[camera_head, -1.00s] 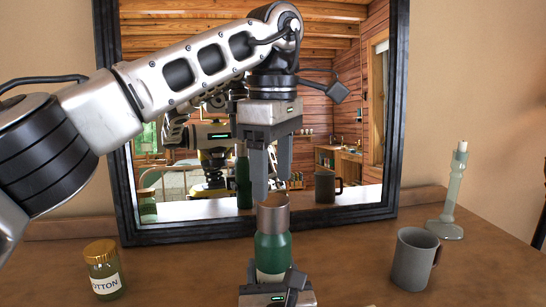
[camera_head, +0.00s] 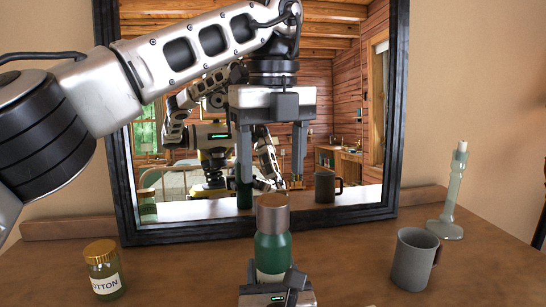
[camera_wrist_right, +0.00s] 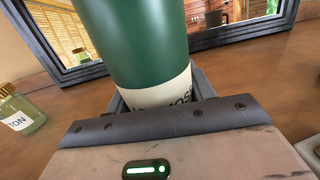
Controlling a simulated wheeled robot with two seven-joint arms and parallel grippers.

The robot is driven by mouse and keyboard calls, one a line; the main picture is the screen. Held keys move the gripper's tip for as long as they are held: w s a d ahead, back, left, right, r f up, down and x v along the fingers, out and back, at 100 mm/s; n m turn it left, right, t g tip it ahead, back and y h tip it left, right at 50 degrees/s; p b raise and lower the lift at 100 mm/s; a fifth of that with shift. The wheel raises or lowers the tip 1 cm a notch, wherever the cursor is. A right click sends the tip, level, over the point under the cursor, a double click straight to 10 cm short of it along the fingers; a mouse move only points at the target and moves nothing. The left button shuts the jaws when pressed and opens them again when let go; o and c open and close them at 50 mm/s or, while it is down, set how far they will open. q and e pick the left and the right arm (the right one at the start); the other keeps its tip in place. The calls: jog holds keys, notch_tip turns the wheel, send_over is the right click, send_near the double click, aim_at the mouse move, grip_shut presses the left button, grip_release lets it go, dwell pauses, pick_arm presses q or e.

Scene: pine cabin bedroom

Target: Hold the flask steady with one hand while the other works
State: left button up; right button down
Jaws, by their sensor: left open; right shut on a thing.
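The green flask (camera_head: 272,250) with a copper-coloured cap (camera_head: 272,214) stands upright on the dresser in front of the mirror. My right gripper (camera_head: 276,280) is shut on its lower part, near a white label band. In the right wrist view the flask (camera_wrist_right: 135,40) rises from between the jaws of this gripper (camera_wrist_right: 160,105), and the label is partly hidden. My left gripper (camera_head: 272,178) is open and empty, pointing down above the cap, with a finger to each side and a gap to the cap below.
A jar labelled cotton with a gold lid (camera_head: 104,270) stands at the left. A grey mug (camera_head: 413,258) and a pale green candlestick (camera_head: 452,195) stand at the right. The framed mirror (camera_head: 392,130) is close behind. The wooden dresser top (camera_head: 180,265) is clear between jar and flask.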

aim_at(273, 200)
pick_arm(q)
jog(key=shift+n, duration=1)
jog(key=shift+f, duration=4)
